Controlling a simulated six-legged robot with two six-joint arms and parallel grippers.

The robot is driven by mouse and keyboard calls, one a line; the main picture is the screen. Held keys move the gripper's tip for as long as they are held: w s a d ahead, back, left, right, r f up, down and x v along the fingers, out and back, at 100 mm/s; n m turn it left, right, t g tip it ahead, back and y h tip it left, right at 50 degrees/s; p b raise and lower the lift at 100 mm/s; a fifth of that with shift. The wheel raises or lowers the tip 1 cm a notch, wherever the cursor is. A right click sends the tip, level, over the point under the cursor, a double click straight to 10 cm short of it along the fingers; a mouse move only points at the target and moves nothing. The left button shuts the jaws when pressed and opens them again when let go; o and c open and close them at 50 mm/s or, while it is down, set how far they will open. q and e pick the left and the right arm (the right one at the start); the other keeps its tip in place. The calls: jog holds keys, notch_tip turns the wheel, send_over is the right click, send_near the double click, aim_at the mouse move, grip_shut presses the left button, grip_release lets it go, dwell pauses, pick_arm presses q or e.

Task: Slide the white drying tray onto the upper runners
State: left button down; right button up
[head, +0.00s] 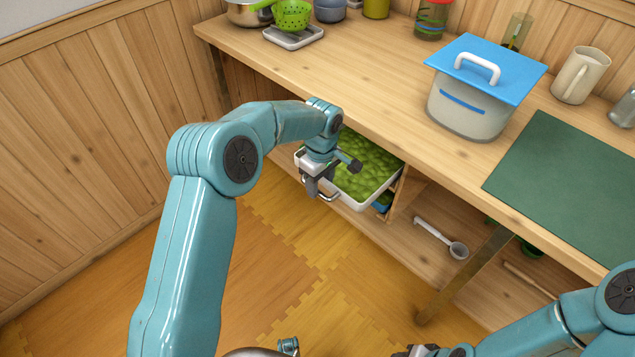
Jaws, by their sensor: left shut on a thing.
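The white drying tray (362,206), filled with green leafy stuff, sticks partly out of an opening under the wooden counter. Its back part is hidden under the counter top. A metal handle (331,198) is on its front. My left gripper (318,188) is at the tray's front and is shut on the handle; the fingers hide part of it. The runners inside the opening are hidden, so I cannot tell which pair the tray is on. My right gripper (418,351) shows only in part at the bottom edge, apart from the tray.
A blue thing (382,207) shows below the tray. A wooden divider (405,194) stands right of it. A grey ladle (441,238) lies on the low shelf. A blue-lidded pot (468,106) and a green mat (574,188) are on the counter. The floor in front is clear.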

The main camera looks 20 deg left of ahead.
aim_at(334, 180)
pick_arm(q)
jog(key=shift+w+d+p, duration=0.25)
jog(key=shift+w+p, duration=0.1)
jog(key=shift+w, duration=0.25)
jog(key=shift+w+d+p, duration=0.3)
jog(key=shift+w+p, duration=0.05)
jog(key=shift+w, duration=0.25)
jog(key=shift+w+d+p, duration=0.25)
jog(key=shift+w+p, duration=0.1)
jog(key=shift+w, duration=0.25)
pick_arm(e)
jog(key=shift+r, duration=1.1)
pick_arm(q)
jog(key=shift+w, duration=0.15)
pick_arm(e)
jog(key=shift+w+d, duration=0.1)
pick_arm(q)
jog(key=shift+w+d, duration=0.2)
jog(key=shift+w, duration=0.25)
jog(key=shift+w+d, duration=0.15)
pick_arm(e)
jog(key=shift+w+d, duration=0.6)
jog(key=shift+w, duration=0.1)
pick_arm(q)
jog(key=shift+f, duration=0.3)
pick_arm(e)
jog(key=shift+f, duration=0.2)
